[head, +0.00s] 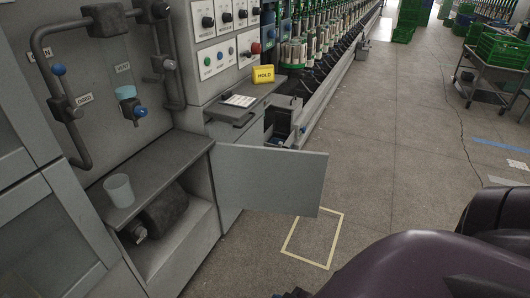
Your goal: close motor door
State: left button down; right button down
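The motor door (268,180) is a flat grey panel that stands wide open, swung out from the cabinet over the floor. Its left edge is at the cabinet front. Left of it, the open compartment shows a dark motor (165,211) inside, under a grey shelf (160,165). My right arm, purple, fills the lower right corner. A small dark piece at the bottom edge may be part of my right gripper; its fingers cannot be made out. My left gripper is not in view. Nothing of mine touches the door.
A translucent cup (119,190) stands on the shelf. A yellow HOLD sign (263,74) and a white card (239,100) are by the control panel. The aisle floor is clear; a cart (490,75) stands far right.

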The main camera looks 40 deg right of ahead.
aim_at(280, 181)
jog(key=l+u, duration=0.1)
jog(key=l, duration=0.45)
jog(key=k+l, duration=0.1)
jog(key=l, duration=0.45)
jog(key=l+u, duration=0.15)
jog(key=l, duration=0.4)
jog(key=k+l+u, duration=0.15)
jog(key=l, duration=0.3)
jog(key=l+u, duration=0.1)
jog(key=l, duration=0.3)
jog(key=k+l+u, duration=0.15)
jog(key=l, duration=0.3)
jog(key=k+l+u, duration=0.1)
jog(key=l, duration=0.3)
jog(key=k+l+u, duration=0.15)
jog(key=l, duration=0.25)
jog(key=k+l+u, duration=0.1)
jog(key=k+l, duration=0.15)
jog(key=l+u, duration=0.15)
jog(key=l, duration=0.35)
jog(key=k+l+u, duration=0.1)
jog(key=l, duration=0.35)
jog(key=i+l+u, duration=0.1)
jog(key=l+u, duration=0.2)
jog(key=l, duration=0.55)
jog(key=i+l, duration=0.15)
jog(key=l, duration=0.25)
jog(key=i+l+u, duration=0.1)
jog(key=l, duration=0.3)
jog(key=i, duration=0.1)
